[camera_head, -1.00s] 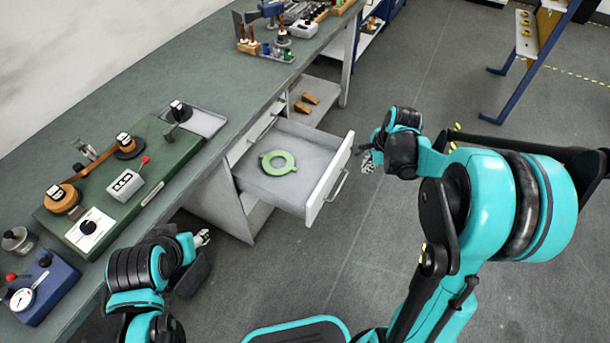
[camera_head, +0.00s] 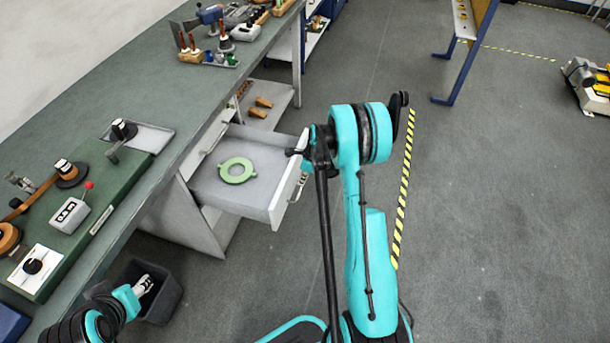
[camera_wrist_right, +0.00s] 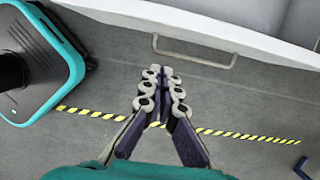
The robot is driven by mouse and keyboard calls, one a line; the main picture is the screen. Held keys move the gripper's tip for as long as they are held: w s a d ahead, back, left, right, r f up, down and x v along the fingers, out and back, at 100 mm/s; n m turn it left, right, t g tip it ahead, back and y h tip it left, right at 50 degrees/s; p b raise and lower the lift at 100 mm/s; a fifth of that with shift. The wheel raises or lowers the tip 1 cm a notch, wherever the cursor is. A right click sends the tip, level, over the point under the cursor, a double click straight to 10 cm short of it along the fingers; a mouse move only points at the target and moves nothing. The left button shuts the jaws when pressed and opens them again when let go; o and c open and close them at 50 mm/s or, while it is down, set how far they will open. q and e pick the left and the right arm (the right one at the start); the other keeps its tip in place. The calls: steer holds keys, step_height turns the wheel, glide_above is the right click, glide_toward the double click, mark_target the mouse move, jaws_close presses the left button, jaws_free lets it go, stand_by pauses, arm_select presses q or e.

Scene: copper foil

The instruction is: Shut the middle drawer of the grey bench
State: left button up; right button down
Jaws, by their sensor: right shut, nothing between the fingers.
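The grey bench's drawer (camera_head: 259,207) stands pulled out, with a green ring (camera_head: 237,171) lying inside. Its pale front and bar handle (camera_wrist_right: 196,58) show at the top of the right wrist view. My right gripper (camera_wrist_right: 162,72) is shut and empty, its fingertips close to the handle in that view; I cannot tell whether they touch. In the head view my right gripper (camera_head: 302,180) is small and partly hidden by its wrist at the drawer front. My left gripper (camera_head: 145,285) shows at the lower left, away from the drawer; its finger opening is unclear.
A dark bin (camera_head: 165,302) is on the floor beside the bench, by my left gripper. The benchtop (camera_head: 140,95) carries a green board (camera_head: 112,208) and several tools. An open shelf with wooden pieces (camera_head: 262,102) lies behind the drawer.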

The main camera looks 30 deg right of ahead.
mark_target(291, 178)
arm_select(q)
steer(key=shift+f+b, duration=0.7)
steer(key=shift+f, duration=0.3)
arm_select(e)
steer(key=shift+w+a+f, duration=0.3)
steer(key=shift+w+a, duration=0.4)
steer(key=shift+w, duration=0.1)
steer(key=shift+w+a+f, duration=0.25)
steer(key=shift+w+a, duration=0.45)
steer(key=shift+w, duration=0.1)
